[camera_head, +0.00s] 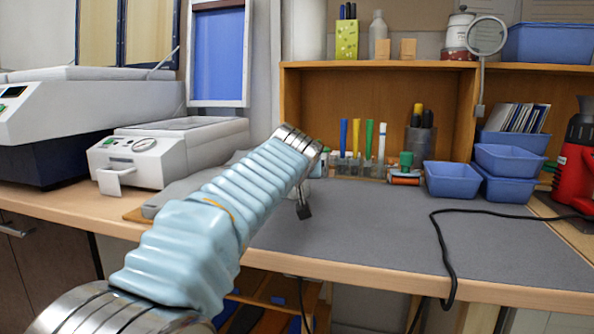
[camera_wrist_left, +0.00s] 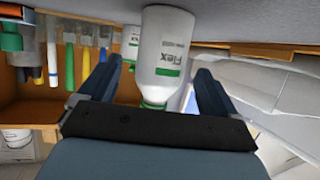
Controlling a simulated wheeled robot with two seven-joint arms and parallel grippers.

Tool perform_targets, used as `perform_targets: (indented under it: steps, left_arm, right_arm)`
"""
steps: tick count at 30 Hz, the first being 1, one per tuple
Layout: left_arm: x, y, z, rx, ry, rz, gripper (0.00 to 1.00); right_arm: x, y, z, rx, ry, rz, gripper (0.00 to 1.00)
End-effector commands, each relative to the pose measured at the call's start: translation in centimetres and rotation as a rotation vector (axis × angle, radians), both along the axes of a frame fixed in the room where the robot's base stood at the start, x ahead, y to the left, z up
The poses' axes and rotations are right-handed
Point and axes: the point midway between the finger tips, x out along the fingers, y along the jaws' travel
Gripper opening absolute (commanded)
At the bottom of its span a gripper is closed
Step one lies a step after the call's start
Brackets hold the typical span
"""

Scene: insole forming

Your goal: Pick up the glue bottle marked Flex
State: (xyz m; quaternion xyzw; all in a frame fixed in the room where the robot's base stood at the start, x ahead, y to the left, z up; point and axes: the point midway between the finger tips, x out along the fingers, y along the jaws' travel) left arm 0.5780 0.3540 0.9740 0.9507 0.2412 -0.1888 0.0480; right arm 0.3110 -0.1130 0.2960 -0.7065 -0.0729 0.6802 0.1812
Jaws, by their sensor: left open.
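The glue bottle marked Flex (camera_wrist_left: 167,48) is white with a green band and shows upside down in the left wrist view. My left gripper (camera_wrist_left: 159,72) is open, with one finger on each side of the bottle; I cannot tell whether either finger touches it. In the head view my left arm's pale blue sleeve reaches over the grey mat, and the Flex bottle is hidden or not clear there. A dark part of my left gripper (camera_head: 304,209) shows below the sleeve's end. My right gripper is not in view.
Another white and green bottle (camera_wrist_left: 131,43) stands close behind the Flex bottle. Colored-handled tools (camera_head: 356,137) stand in a row in the wooden shelf. Blue bins (camera_head: 452,181) are to the right. A black cable (camera_head: 440,240) crosses the grey mat (camera_head: 360,235), which is mostly clear.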

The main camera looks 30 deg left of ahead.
Motion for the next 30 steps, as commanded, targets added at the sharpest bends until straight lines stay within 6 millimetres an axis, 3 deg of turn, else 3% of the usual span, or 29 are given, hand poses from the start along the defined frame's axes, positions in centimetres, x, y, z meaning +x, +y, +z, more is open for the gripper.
perform_targets:
  steps: [4,10,18,30]
  left_arm:
    - [1.6,1.2,-0.3,0.0,0.003,0.006,0.92]
    - [3.1,1.9,-1.2,0.001,0.001,0.003,0.92]
    - [3.3,1.9,-1.4,0.0,0.0,0.001,0.92]
    - [3.3,1.9,-1.4,0.0,0.0,0.001,0.32]
  right_arm:
    - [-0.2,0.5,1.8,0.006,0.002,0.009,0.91]
    - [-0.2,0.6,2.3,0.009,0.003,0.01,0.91]
    - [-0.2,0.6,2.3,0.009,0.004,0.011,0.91]
    - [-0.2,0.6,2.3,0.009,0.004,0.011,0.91]
